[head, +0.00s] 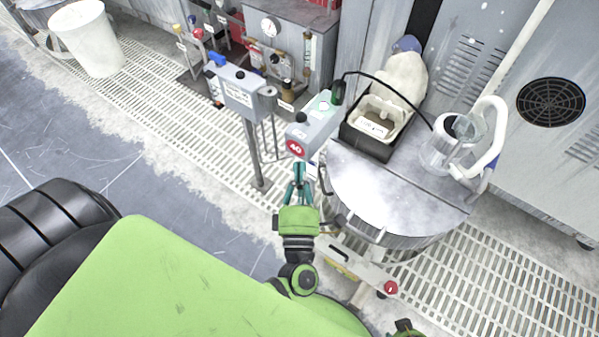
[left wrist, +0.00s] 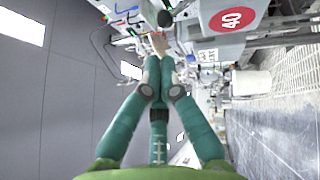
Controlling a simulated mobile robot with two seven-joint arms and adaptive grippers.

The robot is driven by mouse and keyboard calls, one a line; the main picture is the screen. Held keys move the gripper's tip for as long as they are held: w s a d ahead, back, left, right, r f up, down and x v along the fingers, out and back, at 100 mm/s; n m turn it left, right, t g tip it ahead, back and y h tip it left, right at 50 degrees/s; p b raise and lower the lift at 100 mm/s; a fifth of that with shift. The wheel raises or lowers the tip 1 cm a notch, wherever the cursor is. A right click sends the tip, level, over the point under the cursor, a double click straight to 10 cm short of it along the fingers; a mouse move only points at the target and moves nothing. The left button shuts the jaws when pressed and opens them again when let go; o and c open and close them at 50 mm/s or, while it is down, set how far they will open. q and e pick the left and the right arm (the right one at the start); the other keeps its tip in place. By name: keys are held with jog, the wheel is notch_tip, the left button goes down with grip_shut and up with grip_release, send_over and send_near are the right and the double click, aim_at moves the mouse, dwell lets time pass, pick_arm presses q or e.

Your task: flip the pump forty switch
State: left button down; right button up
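The pump forty box (head: 318,128) is a grey housing with a red round 40 label (head: 295,148) on its near end. It stands beside the round metal lid, and a small black knob (head: 301,117) shows on its top. I cannot make out which way any switch is set. My left gripper (head: 298,168) has teal fingers and is just below and in front of the label end. In the left wrist view its fingertips (left wrist: 160,64) are together with nothing clearly between them, and the red 40 label (left wrist: 231,19) is at upper right. My right gripper's fingers are not visible.
The round metal lid (head: 385,190) lies right of my left gripper. On it are an open bin (head: 367,128) and a clear jug (head: 450,150). A grey post box (head: 240,90) stands left. A red button (head: 390,287) is low on the frame. A black cable arches above the bin.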

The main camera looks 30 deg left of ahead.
pick_arm(q)
send_near(301, 115)
jog(key=x, duration=0.5)
jog(key=shift+w+a+f, duration=0.1)
jog(key=shift+w, duration=0.05)
jog(key=shift+w+a, duration=0.15)
jog(key=shift+w, duration=0.15)
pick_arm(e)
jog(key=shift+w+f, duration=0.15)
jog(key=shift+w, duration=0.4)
pick_arm(q)
jog(key=shift+p, duration=0.35)
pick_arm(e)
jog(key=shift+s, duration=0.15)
pick_arm(q)
jog(key=shift+w+r+p, duration=0.15)
jog(key=shift+r+p, duration=0.1)
jog(key=shift+p, duration=0.15)
jog(key=shift+r+m+p, duration=0.1)
jog(key=shift+m+p, duration=0.2)
jog(key=shift+p, duration=0.05)
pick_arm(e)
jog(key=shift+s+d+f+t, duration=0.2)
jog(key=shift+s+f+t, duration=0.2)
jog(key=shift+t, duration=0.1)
